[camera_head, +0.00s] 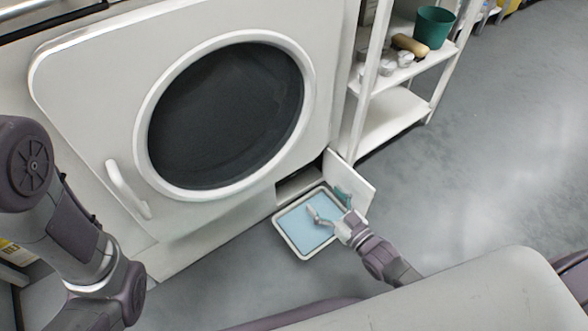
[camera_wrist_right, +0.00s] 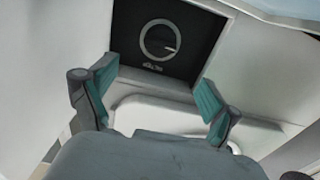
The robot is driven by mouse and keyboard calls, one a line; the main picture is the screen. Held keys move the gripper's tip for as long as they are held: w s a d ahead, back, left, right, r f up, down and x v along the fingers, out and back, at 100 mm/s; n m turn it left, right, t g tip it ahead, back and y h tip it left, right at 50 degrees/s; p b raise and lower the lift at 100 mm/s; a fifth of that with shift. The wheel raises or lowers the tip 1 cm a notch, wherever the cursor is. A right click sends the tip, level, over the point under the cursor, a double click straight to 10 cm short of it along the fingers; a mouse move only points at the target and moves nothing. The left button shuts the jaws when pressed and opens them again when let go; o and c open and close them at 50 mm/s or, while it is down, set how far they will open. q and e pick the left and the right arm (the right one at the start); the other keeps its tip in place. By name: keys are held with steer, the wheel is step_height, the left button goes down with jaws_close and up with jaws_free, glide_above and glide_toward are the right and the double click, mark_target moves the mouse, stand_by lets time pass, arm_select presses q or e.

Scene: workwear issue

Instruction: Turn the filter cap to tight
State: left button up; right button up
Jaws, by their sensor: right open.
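The filter cap (camera_wrist_right: 160,40) is a round dark disc with a pale ring, set in a dark recess in the wrist view. A short light bar shows at the right of the ring, and small pale marks sit below it. In the head view the cap is hidden inside the low opening (camera_head: 300,184) of the white machine. My right gripper (camera_wrist_right: 155,92) is open and empty, its teal-padded fingers apart, short of the cap and below it in the wrist picture. In the head view my right gripper (camera_head: 328,207) is over the tray. My left gripper is out of view; only its arm shows.
A white-rimmed tray (camera_head: 279,222) with a light blue inside lies on the floor before the opening. An open white flap (camera_head: 357,182) stands right of it. The machine's round door (camera_head: 225,115) is shut. A white shelf rack (camera_head: 392,118) stands right; floor beyond is clear.

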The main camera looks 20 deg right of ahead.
mark_target(298, 171)
steer(key=b+x, duration=0.5)
steer(key=x, duration=0.4)
steer(key=shift+w+f, duration=0.15)
steer(key=shift+f, duration=0.05)
steer(key=shift+b+x, duration=0.45)
steer(key=shift+x, duration=0.35)
steer(key=shift+r, duration=0.2)
steer(key=c, duration=1.1)
